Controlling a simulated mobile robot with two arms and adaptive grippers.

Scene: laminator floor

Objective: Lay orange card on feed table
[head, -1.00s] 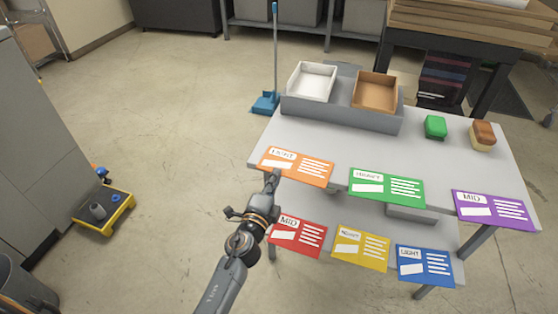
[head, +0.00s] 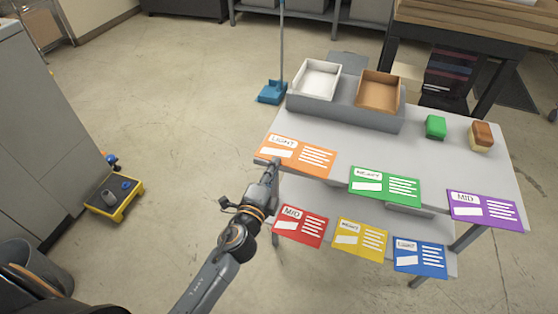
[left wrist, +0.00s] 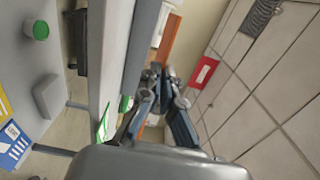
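The orange card (head: 297,155), marked LIGHT, is over the front left part of the grey table. My left gripper (head: 274,165) is at its lower left edge. In the left wrist view the card (left wrist: 170,40) shows nearly edge-on as an orange strip beyond my left fingers (left wrist: 156,75), which are close together on it. The card appears slightly raised from the tabletop; the exact gap is hard to tell. I cannot pick out a feed table with certainty. My right gripper is not in view.
Green (head: 385,186), purple (head: 482,209), red (head: 300,226), yellow (head: 360,240) and blue (head: 420,257) cards lie along the table (head: 440,160) and its lower shelf. White (head: 318,80) and brown (head: 379,90) trays stand behind. Floor on the left is open around a yellow cart (head: 115,197).

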